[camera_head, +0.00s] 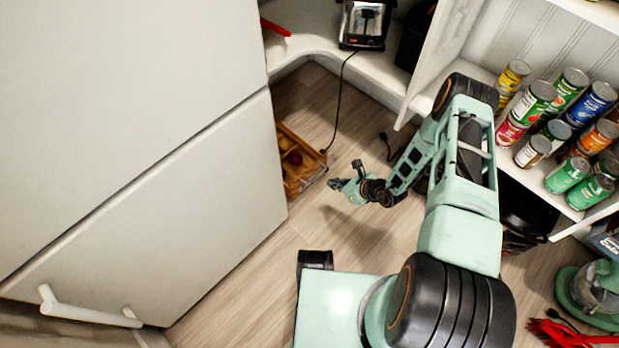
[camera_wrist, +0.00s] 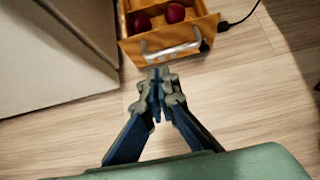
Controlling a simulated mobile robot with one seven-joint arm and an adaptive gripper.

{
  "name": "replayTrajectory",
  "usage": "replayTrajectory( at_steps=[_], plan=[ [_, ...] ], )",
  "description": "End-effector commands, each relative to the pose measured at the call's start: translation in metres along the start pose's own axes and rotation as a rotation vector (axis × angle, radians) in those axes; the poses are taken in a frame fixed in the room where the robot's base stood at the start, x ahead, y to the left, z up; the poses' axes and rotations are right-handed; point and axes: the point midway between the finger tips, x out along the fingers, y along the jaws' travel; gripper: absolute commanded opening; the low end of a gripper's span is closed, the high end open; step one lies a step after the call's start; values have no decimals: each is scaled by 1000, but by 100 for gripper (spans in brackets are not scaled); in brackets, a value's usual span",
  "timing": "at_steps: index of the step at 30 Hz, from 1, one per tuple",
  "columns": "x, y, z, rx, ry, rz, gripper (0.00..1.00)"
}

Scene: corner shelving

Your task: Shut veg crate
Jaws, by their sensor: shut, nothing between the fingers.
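The veg crate (camera_head: 298,163) is a wooden drawer-like box low down at the right side of the white cabinet in the head view, partly hidden behind it. It stands out into the room. In the wrist view the crate (camera_wrist: 170,46) shows its front with a pale bar handle (camera_wrist: 172,50) and dark red round vegetables (camera_wrist: 175,13) inside. My gripper (camera_wrist: 157,95) is shut and empty, its tips just in front of the handle in the picture. Whether they touch it I cannot tell. In the head view my gripper (camera_head: 336,184) is to the right of the crate, above the floor.
A large white cabinet (camera_head: 140,130) fills the left side. Shelves with several cans (camera_head: 560,130) stand at the right. A black cable (camera_head: 337,110) hangs from an appliance (camera_head: 364,24) to the floor near the crate. Wooden floor (camera_head: 250,270) is clear in front.

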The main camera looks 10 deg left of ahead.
Motion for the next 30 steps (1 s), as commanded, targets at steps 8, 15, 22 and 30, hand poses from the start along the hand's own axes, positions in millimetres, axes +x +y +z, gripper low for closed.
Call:
replayTrajectory(
  at_steps=[8, 15, 22, 30],
  plan=[
    [46, 1, -3, -1, -1, 2, 0],
    [98, 1, -4, -3, -1, 2, 0],
    [120, 0, 20, -3, -2, 1, 0],
    [126, 0, 29, -2, 0, 1, 0]
  ],
)
